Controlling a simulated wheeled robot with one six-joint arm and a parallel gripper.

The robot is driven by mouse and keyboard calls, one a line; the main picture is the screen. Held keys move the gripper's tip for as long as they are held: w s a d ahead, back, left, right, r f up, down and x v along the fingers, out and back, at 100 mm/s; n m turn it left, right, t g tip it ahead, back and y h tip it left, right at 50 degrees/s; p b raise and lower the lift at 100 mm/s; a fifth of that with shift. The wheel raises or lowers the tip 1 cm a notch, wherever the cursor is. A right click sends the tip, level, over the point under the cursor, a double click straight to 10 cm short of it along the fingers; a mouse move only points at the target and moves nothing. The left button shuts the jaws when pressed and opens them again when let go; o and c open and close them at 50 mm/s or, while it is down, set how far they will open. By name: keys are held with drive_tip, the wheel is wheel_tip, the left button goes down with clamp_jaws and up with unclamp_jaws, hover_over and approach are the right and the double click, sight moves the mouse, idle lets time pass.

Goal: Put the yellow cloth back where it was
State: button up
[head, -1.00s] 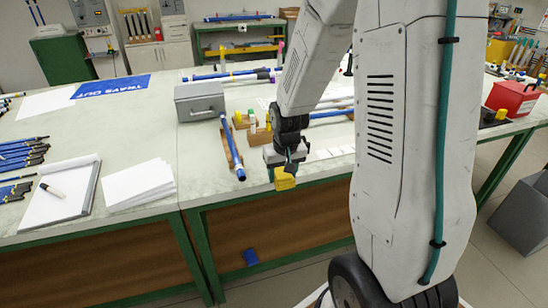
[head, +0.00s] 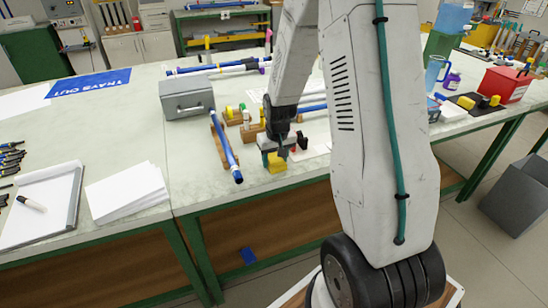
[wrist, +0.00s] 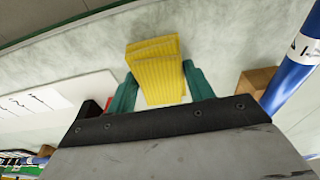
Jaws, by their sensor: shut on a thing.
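The yellow cloth (head: 277,163) is a small folded, ribbed piece at the front edge of the middle table. My gripper (head: 277,154) is right at it, with its wrist pointing down. In the wrist view the yellow cloth (wrist: 156,70) sits between the two green fingers of my gripper (wrist: 158,88), which are shut on it. The cloth sticks out beyond the fingertips. I cannot tell whether it touches the table top.
A blue rod (head: 226,146) lies on a wooden holder (head: 217,128) to the left. A grey metal box (head: 187,98) stands behind it. White paper (head: 128,193) lies farther left. A white card (wrist: 58,92) shows in the wrist view. A red box (head: 504,84) stands at right.

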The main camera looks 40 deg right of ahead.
sight(277, 162)
drive_tip(key=o, duration=0.9)
drive_tip(key=shift+f, duration=0.1)
drive_tip(key=shift+o, duration=0.2)
drive_tip(key=s+a+r, duration=0.3)
drive_tip(key=r, duration=0.6)
drive_tip(key=s+a+r, duration=0.3)
drive_tip(key=r, duration=0.6)
drive_tip(key=s+a+r+n, duration=0.1)
drive_tip(key=s+a+r, duration=0.2)
drive_tip(key=s, duration=0.4)
drive_tip(key=s+a+r+n, duration=0.1)
drive_tip(key=s+a+r, duration=0.1)
drive_tip(key=s+a, duration=0.2)
drive_tip(key=s+a+r+n, duration=0.1)
drive_tip(key=s+a+r, duration=0.2)
drive_tip(key=s, duration=0.7)
drive_tip(key=shift+a+r+g+y, duration=0.3)
drive_tip(key=shift+a, duration=0.05)
